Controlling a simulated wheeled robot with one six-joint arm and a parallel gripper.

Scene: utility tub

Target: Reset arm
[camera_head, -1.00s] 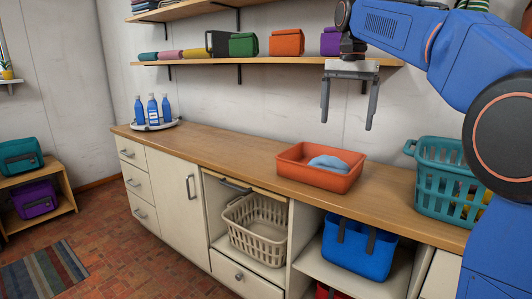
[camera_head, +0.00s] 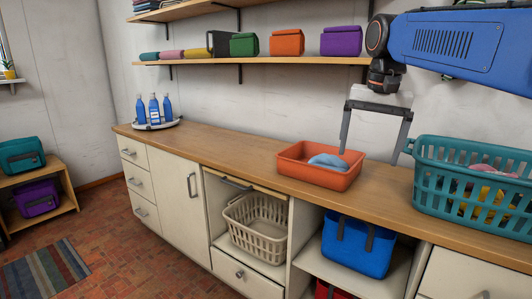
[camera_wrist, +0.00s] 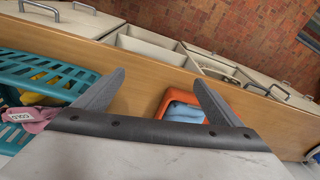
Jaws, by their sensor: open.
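My gripper (camera_head: 369,158) is open and empty in the head view. It hangs in front of the wall, with its fingers over the right side of the orange tub (camera_head: 292,172). A blue cloth (camera_head: 328,162) lies in the tub. The wrist view shows both fingers of my gripper (camera_wrist: 157,85) spread wide with nothing between them.
A teal basket (camera_head: 470,178) holding pink and yellow cloth stands right on the wooden counter (camera_head: 225,148). A tray with blue bottles (camera_head: 154,110) stands at the far left. A shelf (camera_head: 200,62) with bags hangs above. The counter between bottles and tub is clear.

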